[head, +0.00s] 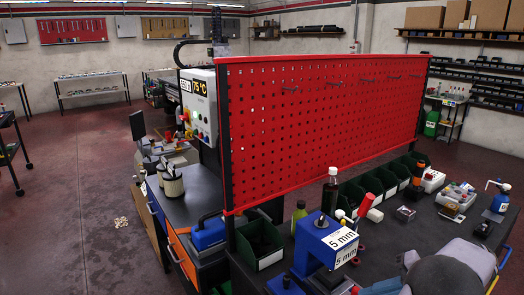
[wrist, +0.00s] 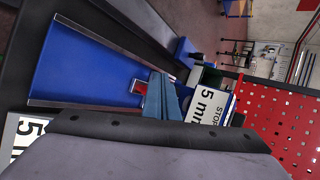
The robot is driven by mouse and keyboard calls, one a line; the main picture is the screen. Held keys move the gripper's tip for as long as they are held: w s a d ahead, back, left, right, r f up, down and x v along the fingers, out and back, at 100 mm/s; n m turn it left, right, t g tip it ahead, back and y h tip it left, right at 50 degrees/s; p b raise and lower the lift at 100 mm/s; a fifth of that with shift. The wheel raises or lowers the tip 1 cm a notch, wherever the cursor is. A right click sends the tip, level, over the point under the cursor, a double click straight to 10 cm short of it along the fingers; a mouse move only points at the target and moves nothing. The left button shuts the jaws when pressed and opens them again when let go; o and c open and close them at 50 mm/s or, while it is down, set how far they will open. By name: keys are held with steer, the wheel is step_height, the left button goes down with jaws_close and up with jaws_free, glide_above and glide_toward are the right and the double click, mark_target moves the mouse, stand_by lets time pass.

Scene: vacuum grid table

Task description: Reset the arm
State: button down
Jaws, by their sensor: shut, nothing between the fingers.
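My gripper (wrist: 163,97) shows in the wrist view as blue-grey fingers close together, with nothing visible between them. The grey body of my wrist fills the lower part of that view. The fingers lie in front of a blue panel (wrist: 85,65) with metal edges, beside a small red part. I cannot tell whether they touch it. In the head view my grey arm is at the bottom right, low over the dark bench (head: 425,222). The fingertips are not clear there.
A blue block labelled 5 mm (head: 312,238) stands left of my arm; a 5 mm label (wrist: 210,104) also shows in the wrist view. Behind are a dark bottle (head: 330,195), green bins (head: 262,243) and a red pegboard (head: 320,115). A blue spray bottle (head: 499,202) stands right.

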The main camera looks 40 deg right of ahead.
steer(key=w+a+n+g, duration=0.1)
steer(key=w+a, duration=0.1)
steer(key=a, duration=0.1)
steer(key=w+a+f+g, duration=0.1)
steer(key=w+a, duration=0.2)
steer(key=a, duration=0.1)
steer(key=w+a+n+g+y, duration=0.1)
steer(key=w+a+g, duration=0.1)
steer(key=w+a, duration=0.1)
steer(key=shift+w+a+f+n, duration=0.2)
steer(key=shift+a+f+n, duration=0.15)
steer(key=shift+a, duration=0.3)
steer(key=s+a+f+n+g+h+p, duration=0.1)
steer(key=s+a+f+n+g+h, duration=0.3)
steer(key=a, duration=1)
steer(key=w+a+f+n+h+p, duration=0.1)
steer(key=a+n+h, duration=0.1)
steer(key=a+n, duration=0.8)
steer(key=a+f+m+b, duration=0.3)
steer(key=f+b, duration=2.7)
steer(key=shift+r, duration=0.1)
